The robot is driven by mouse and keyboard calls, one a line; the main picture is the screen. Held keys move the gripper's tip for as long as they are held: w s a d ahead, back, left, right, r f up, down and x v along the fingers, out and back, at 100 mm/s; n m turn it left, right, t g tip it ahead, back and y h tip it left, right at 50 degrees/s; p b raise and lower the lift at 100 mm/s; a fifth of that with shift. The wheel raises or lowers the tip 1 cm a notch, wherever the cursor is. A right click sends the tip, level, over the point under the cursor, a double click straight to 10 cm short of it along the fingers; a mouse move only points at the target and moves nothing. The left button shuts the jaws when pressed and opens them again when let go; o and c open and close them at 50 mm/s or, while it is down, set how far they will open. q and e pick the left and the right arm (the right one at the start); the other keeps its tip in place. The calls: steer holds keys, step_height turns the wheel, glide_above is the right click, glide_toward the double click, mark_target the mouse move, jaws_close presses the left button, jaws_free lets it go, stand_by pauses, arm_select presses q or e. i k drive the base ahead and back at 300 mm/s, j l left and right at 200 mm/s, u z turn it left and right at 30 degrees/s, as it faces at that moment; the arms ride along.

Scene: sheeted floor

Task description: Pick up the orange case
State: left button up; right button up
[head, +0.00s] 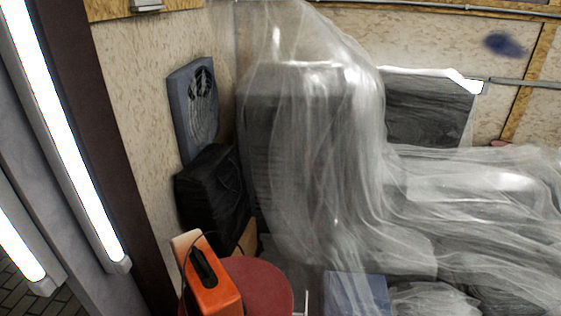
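The orange case (214,293) is at the bottom left of the head view. It has a dark handle on its top and a pale panel at its back left. It is at the left side of a round red surface (262,284), and its lower part is cut off by the picture's bottom edge. Whether it rests on that surface I cannot tell. Neither of my grippers shows in the head view.
Clear plastic sheeting (330,150) covers bulky things in the middle and right. A black bag-like object (213,195) and a grey panel (192,110) stand by the wall behind the case. A bluish box (356,294) is at the bottom centre. Bright tube lights (65,140) are at left.

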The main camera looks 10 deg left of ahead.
mark_target(210, 288)
steer(key=u, duration=1.05)
